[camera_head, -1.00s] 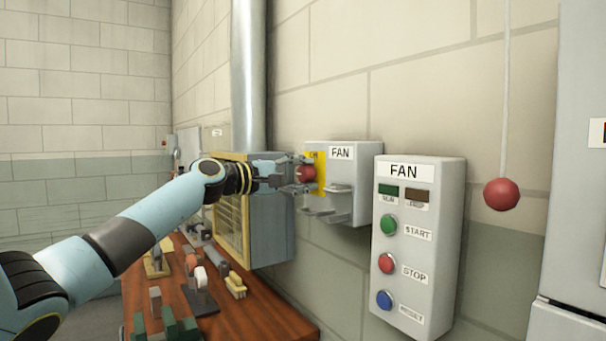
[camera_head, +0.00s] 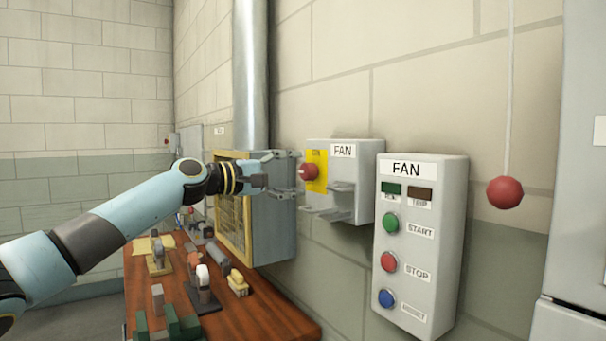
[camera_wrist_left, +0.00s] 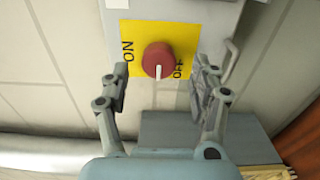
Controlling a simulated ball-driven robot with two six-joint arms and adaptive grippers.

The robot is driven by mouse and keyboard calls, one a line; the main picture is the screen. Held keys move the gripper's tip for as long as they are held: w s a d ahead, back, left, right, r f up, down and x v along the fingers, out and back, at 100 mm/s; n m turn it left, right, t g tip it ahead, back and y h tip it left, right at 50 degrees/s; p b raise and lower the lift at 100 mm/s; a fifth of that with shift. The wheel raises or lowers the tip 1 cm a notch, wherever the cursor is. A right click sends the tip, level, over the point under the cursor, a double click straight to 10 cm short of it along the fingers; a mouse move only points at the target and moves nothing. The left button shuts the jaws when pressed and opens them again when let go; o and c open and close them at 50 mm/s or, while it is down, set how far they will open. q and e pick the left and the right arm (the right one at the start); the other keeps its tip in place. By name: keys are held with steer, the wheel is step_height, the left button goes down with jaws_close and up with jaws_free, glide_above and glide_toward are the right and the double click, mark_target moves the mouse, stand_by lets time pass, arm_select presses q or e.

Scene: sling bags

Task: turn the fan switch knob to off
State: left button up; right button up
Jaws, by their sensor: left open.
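The red fan switch knob (camera_head: 309,172) sits on a yellow plate (camera_head: 319,184) on a grey box (camera_head: 369,189) labelled FAN. In the left wrist view the knob (camera_wrist_left: 158,59) has a white mark pointing down in the picture. The ON label (camera_wrist_left: 128,51) is at its left and the OFF label (camera_wrist_left: 179,69) is right of the mark. My left gripper (camera_head: 290,175) is open and empty, just left of the knob in the head view. Its fingers stand apart on both sides of the knob in the wrist view, not touching it. My right gripper is not in view.
A second FAN box (camera_head: 446,235) with start, stop and reset buttons is mounted nearer. A red ball (camera_head: 505,192) hangs on a cord at the right. A wooden bench (camera_head: 262,318) with several small objects is below. A grey hasp (camera_head: 330,212) sticks out below the knob.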

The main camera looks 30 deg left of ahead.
arm_select(q)
steer(key=shift+v, duration=1.95)
